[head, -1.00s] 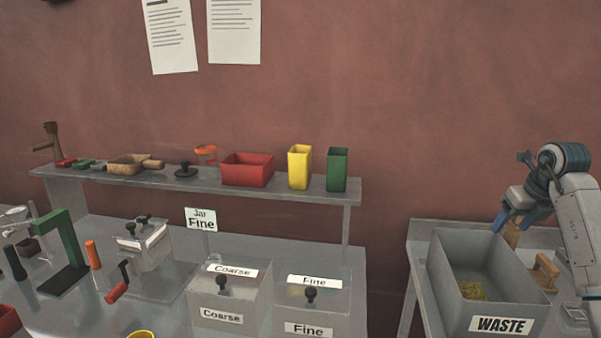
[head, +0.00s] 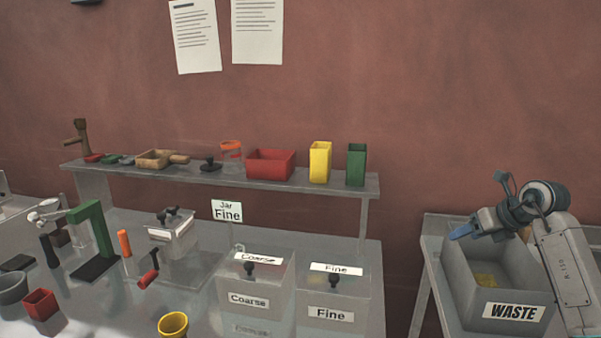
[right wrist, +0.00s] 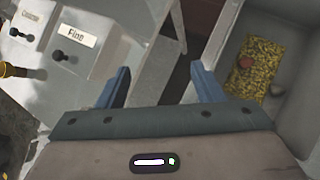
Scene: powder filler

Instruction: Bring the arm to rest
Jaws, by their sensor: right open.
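My right gripper (head: 462,233) is at the right of the head view, over the left wall of the grey waste bin (head: 497,312), with its blue fingers pointing left. In the right wrist view my right gripper (right wrist: 160,86) shows its two blue fingers well apart, with nothing between them. Below them are a table edge and a dark gap, with the waste bin (right wrist: 295,100) to the right. My left gripper is not clearly seen in the head view.
The main table holds the Coarse bin (head: 250,300), the Fine bin (head: 332,308), a yellow cup (head: 173,324) and a green stand (head: 103,235). A shelf (head: 290,184) behind carries a red box (head: 270,164) and tall yellow and green containers. A gap separates the two tables.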

